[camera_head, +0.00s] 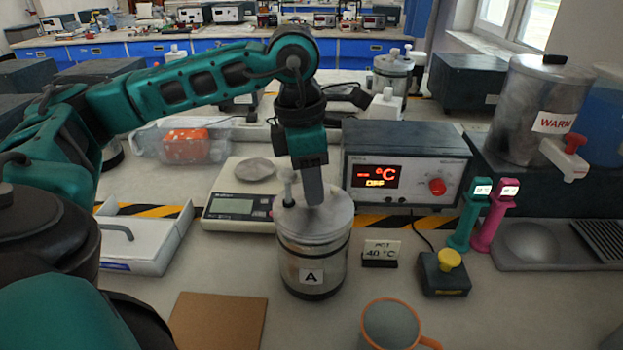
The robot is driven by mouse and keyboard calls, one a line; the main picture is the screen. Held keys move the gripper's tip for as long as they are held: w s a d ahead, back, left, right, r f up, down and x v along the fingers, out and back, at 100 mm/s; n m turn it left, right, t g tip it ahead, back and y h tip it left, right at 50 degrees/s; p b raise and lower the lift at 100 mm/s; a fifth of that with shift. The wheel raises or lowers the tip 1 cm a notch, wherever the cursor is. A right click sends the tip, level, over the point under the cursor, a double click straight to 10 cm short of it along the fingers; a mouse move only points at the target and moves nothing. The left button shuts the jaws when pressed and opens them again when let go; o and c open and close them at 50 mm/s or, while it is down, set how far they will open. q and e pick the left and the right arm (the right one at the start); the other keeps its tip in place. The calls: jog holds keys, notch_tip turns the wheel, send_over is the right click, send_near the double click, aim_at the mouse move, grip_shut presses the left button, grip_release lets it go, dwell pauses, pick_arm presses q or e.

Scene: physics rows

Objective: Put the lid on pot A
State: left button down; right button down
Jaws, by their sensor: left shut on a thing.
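Pot A (312,272) is a metal cylinder with a white "A" label and dark bands. It stands upright on the bench in the middle. A round grey lid (328,222) lies level over its mouth; I cannot tell whether it is fully seated. My left gripper (313,200) points straight down at the lid's middle and is shut on the lid; its fingers hide the grip. A small upright knobbed stem (288,190) shows at the lid's left side. My right gripper is not in view.
A scale (237,207) stands behind left, a heater box (405,172) reading °C behind right. A "POT 40 °C" sign (381,251), a yellow-button box (445,272) and an orange-rimmed mug (391,325) are to the right. A brown board (218,322) lies front left.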

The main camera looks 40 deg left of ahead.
pick_arm(q)
jog(key=shift+f+b, duration=0.3)
jog(key=shift+b, duration=0.05)
dwell(0.6)
jog(key=c, duration=0.7)
grip_release()
jog(key=shift+r, duration=0.15)
jog(key=shift+r+p, duration=3.05)
jog(key=shift+r, duration=0.85)
jog(key=shift+f, duration=0.1)
